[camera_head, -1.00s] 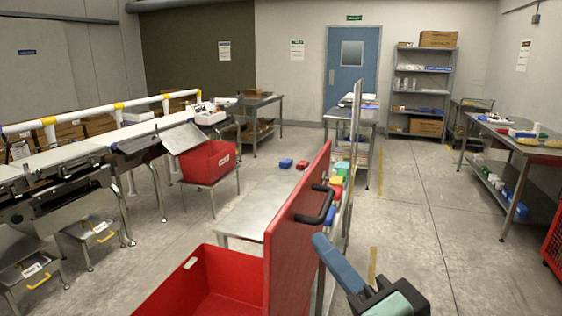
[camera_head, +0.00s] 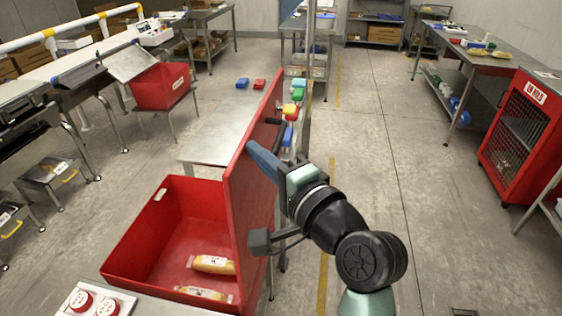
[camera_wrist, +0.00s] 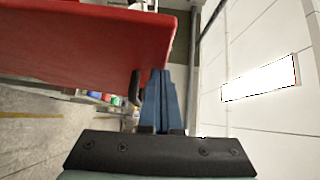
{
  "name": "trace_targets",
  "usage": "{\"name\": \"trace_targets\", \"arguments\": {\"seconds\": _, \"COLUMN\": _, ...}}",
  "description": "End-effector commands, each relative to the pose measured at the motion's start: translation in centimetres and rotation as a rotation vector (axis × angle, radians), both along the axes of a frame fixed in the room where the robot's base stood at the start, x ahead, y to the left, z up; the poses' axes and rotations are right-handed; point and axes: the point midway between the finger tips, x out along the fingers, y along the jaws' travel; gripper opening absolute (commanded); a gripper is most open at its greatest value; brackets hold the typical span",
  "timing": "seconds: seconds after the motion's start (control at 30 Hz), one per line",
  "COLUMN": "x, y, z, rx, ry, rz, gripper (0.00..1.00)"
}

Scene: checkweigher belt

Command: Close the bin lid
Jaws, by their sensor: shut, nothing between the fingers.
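The red bin (camera_head: 128,240) stands open at the lower left of the head view, with two wrapped long packages (camera_head: 213,264) on its floor. Its red lid (camera_head: 250,185) stands up on the bin's right side, with a black handle (camera_head: 272,121) near its top edge. My gripper (camera_head: 252,150) is at the right side of the lid, below the handle. Its blue fingers are together and empty. In the wrist view the lid (camera_wrist: 75,45) fills the upper left, the handle (camera_wrist: 134,88) lies just left of the closed fingers (camera_wrist: 160,75). Whether they touch the lid I cannot tell.
Another red bin (camera_head: 162,86) is at the back left, near the conveyor. A red mesh cage (camera_head: 515,135) stands at right. The floor right of my arm is clear.

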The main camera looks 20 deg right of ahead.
Motion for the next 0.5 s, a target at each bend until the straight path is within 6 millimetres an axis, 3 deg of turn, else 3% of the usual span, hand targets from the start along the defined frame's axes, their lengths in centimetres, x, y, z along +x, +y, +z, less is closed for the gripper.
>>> {"name": "trace_targets", "arguments": {"seconds": 0.03, "x": 0.4, "y": 1.0, "z": 0.1, "rx": 0.001, "ry": 0.002, "rz": 0.007, "gripper": 0.0}}
{"name": "trace_targets", "arguments": {"seconds": 0.2, "x": 1.4, "y": 2.4, "z": 0.0, "rx": -0.001, "ry": 0.001, "rz": 0.005, "gripper": 0.0}}
{"name": "trace_targets", "arguments": {"seconds": 0.5, "x": 1.6, "y": 2.8, "z": -0.2, "rx": 0.0, "ry": 0.001, "rz": 0.004, "gripper": 0.0}}
